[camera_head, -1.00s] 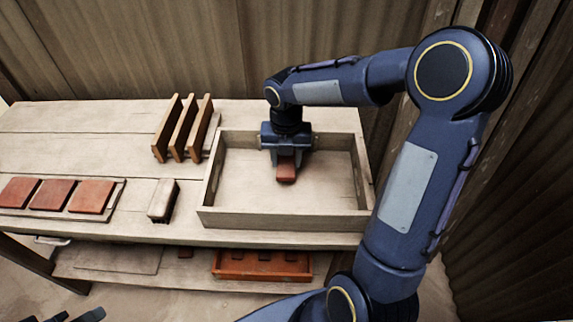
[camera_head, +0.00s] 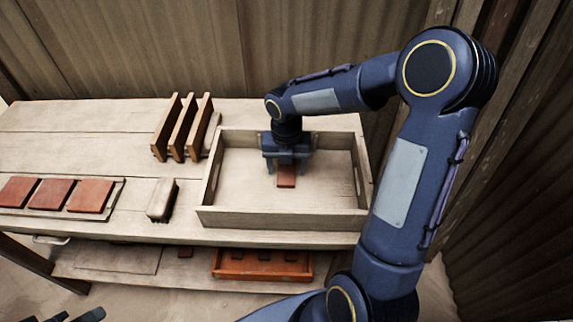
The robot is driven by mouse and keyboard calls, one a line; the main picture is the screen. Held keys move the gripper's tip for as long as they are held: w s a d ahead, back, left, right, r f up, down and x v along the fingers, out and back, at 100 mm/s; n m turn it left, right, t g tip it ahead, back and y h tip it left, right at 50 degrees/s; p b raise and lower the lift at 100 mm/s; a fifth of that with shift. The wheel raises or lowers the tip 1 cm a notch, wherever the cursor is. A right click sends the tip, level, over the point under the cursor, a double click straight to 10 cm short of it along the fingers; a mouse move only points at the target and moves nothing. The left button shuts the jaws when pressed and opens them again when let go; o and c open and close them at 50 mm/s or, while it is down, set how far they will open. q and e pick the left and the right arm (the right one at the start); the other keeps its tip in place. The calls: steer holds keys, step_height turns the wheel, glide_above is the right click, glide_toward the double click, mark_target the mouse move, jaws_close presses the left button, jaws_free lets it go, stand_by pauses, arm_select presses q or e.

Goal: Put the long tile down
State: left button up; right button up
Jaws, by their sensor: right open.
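The long tile (camera_head: 286,176) is reddish-brown and lies in the wooden tray (camera_head: 280,219), near the middle of its floor. Its far part is hidden under my right gripper (camera_head: 286,169). My right gripper points down over the tile's far part, with its fingers open to either side of it. Whether the fingers still touch the tile cannot be told.
Three square red tiles (camera_head: 51,194) lie on a board at the left. A brush-like block (camera_head: 162,200) stands left of the tray. Upright wooden slats (camera_head: 183,128) stand behind it. A red-orange tray (camera_head: 262,265) sits on the lower shelf. The tray floor around the tile is clear.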

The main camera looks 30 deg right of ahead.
mark_target(286, 170)
steer(key=shift+r, duration=0.1)
step_height(286, 170, up, 11)
steer(key=p, duration=0.1)
steer(key=s+a+r+m+t+y, duration=0.1)
steer(key=s+m, duration=0.4)
steer(key=m, duration=0.3)
steer(key=s+a+m+t+y, duration=0.1)
steer(key=s+m, duration=0.4)
steer(key=m, duration=0.2)
steer(key=s+a+r+m+t, duration=0.1)
steer(key=s+m+t, duration=0.1)
steer(key=s+m, duration=0.4)
steer(key=shift+s+a+r+m+y, duration=0.1)
steer(key=shift+a+r+m+y, duration=0.1)
steer(key=shift+m, duration=0.45)
steer(key=shift+a+r+m+y, duration=0.1)
steer(key=shift+m+y, duration=0.1)
steer(key=shift+m, duration=0.45)
steer(key=s+m, duration=0.1)
steer(key=m, duration=0.1)
steer(key=s+a+f+m+t, duration=0.1)
steer(key=m, duration=0.2)
steer(key=s+a+m+y, duration=0.1)
steer(key=m, duration=0.1)
steer(key=shift+s+f+m+t, duration=0.15)
steer(key=shift+f+m+t, duration=0.15)
steer(key=shift+f+m, duration=0.1)
